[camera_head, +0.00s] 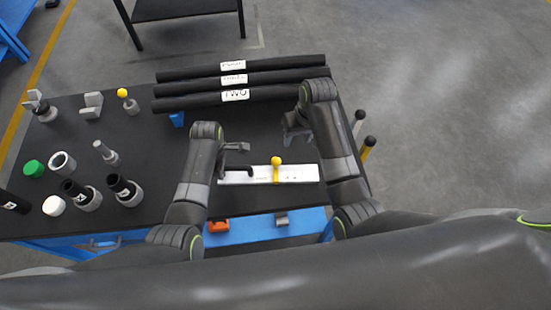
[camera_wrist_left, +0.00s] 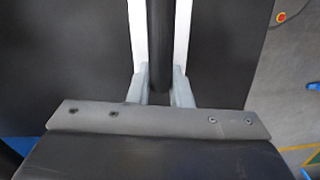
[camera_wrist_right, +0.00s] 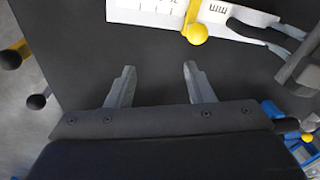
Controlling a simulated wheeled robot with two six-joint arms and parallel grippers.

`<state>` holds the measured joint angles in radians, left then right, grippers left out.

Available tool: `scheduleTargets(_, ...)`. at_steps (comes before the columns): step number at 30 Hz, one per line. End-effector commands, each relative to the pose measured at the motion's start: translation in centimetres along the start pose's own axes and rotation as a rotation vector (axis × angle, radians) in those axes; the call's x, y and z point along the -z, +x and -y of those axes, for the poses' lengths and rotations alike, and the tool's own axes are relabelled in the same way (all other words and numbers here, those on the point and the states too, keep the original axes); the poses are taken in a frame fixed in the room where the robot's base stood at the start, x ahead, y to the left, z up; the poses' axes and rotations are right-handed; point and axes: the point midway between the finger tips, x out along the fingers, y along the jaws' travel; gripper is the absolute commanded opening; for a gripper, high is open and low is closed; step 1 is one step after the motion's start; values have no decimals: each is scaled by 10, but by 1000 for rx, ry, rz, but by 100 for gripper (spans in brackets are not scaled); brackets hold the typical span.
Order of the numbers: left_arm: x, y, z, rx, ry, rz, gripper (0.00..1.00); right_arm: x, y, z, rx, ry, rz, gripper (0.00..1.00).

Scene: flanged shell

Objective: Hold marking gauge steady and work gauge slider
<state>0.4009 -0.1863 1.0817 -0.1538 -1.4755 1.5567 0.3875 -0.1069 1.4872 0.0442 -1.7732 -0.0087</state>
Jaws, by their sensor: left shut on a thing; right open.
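The marking gauge is a white bar (camera_head: 305,173) lying flat on the dark table, with printed marks. A yellow slider with a round knob (camera_head: 277,161) sits across it near the middle. A black handle (camera_head: 238,169) rises at its left end. My left gripper (camera_head: 236,158) is shut on this handle; the left wrist view shows the handle (camera_wrist_left: 160,45) between the fingers. My right gripper (camera_head: 297,130) is open and empty, apart from the gauge on its far side. In the right wrist view, the slider knob (camera_wrist_right: 197,34) is beyond the open fingertips (camera_wrist_right: 159,72).
Black tubes with white labels (camera_head: 233,95) lie along the far side. Several cylinders, a green cap (camera_head: 33,169) and grey brackets (camera_head: 92,105) stand on the left. An orange part (camera_head: 218,225) is at the near blue edge. Knobbed levers (camera_head: 366,145) stand right of the table.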

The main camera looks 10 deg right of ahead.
Motion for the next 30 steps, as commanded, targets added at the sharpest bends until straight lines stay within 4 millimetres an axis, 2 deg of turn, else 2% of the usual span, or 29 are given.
scheduleTargets(1,1,1,0,0,0,-1,0,2,-6,17,26,11,25,48)
scheduleTargets(3,1,1,0,0,0,-1,0,2,-12,33,48,25,53,48)
scheduleTargets(6,1,1,0,0,0,-1,0,1,-16,45,64,36,79,48)
scheduleTargets(9,1,1,0,0,0,-1,0,0,-13,49,69,40,90,48)
scheduleTargets(14,1,1,0,0,0,-1,0,-4,11,50,69,41,94,48)
scheduleTargets(24,1,1,1,1,1,-1,0,-9,75,54,67,39,91,48)
scheduleTargets(30,1,1,1,1,1,-1,0,-9,94,56,68,39,88,48)
